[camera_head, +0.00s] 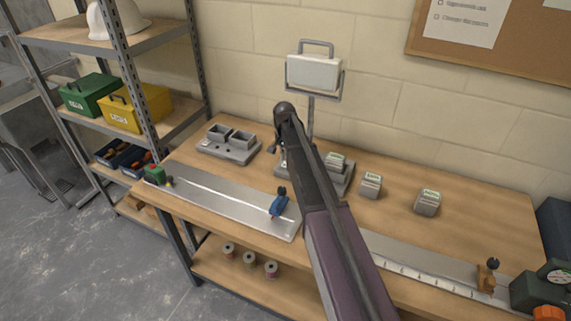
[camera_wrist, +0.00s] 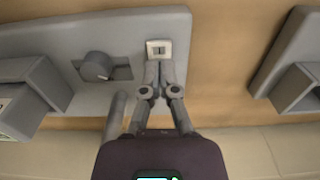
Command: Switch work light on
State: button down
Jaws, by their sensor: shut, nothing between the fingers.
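The work light (camera_head: 314,72) stands at the back of the bench against the wall, its pale panel upright on a grey post. No glow from it shows on the wall. In the wrist view its grey base (camera_wrist: 120,35) carries a round dark knob (camera_wrist: 96,66) and a small pale switch (camera_wrist: 159,48). My gripper (camera_wrist: 160,66) is shut and empty, its fingertips right at the near edge of the switch. I cannot tell whether they touch it. In the head view my arm hides the switch and most of the gripper.
Grey blocks (camera_head: 371,185) with labels stand right of the base. A grey holder with two cups (camera_head: 228,143) is at the left. A metal rail plate (camera_head: 225,200) with a blue clamp (camera_head: 279,203) lies in front. A shelf rack (camera_head: 135,60) stands at the far left.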

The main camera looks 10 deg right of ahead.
aim_at(284, 165)
jog(key=shift+f+b, duration=1.4)
dwell(1.7)
jog(key=shift+r, duration=0.15)
jog(key=shift+r+p, duration=3.4)
jog(key=shift+p, duration=0.15)
jog(key=s+n, duration=0.7)
jog(key=s, duration=2.2)
jog(key=shift+s+a, duration=0.15)
